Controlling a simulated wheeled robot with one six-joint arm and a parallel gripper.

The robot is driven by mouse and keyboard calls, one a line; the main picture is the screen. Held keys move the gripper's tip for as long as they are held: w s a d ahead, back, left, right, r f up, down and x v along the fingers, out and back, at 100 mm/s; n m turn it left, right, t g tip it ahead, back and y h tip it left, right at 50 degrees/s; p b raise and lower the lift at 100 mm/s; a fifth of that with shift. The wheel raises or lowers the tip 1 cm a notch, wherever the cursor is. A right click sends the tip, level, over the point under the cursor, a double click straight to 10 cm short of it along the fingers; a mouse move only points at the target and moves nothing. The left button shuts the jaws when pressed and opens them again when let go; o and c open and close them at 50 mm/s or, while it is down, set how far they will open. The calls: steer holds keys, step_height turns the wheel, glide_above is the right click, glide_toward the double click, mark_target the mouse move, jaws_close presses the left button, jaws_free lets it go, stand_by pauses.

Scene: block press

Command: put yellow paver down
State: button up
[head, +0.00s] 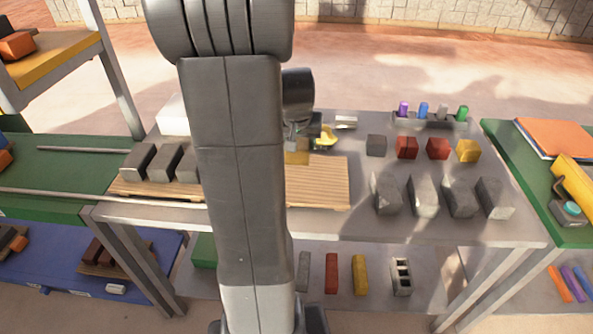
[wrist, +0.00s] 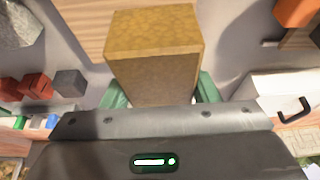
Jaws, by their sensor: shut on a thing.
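The yellow paver (wrist: 155,55) is between the green fingers of my gripper (wrist: 160,92) in the wrist view, and the gripper is shut on it. In the head view, a part of the paver (head: 297,158) shows at the back edge of the wooden board (head: 318,185), just right of my arm. My arm hides most of the gripper there. The board also shows behind the paver in the wrist view (wrist: 78,22). I cannot tell whether the paver touches the board or hangs above it.
Right of the board are a dark cube (head: 376,145), red cubes (head: 407,147), a yellow cube (head: 468,150) and several grey stones (head: 423,196). A white box (head: 172,114) stands at the back left. The board's right part is bare.

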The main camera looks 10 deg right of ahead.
mark_target(299, 173)
step_height(299, 173, down, 9)
steer(key=shift+b, duration=0.3)
steer(key=shift+f, duration=0.1)
steer(key=o, duration=1.6)
steer(key=shift+s+r, duration=0.1)
steer(key=shift+r, duration=0.15)
steer(key=p+v, duration=0.1)
steer(key=v, duration=1)
steer(key=shift+s+r, duration=0.15)
steer(key=shift+r, duration=0.2)
steer(key=b+x, duration=0.1)
steer(key=x, duration=1.1)
steer(key=shift+f, duration=0.35)
steer(key=shift+r, duration=0.25)
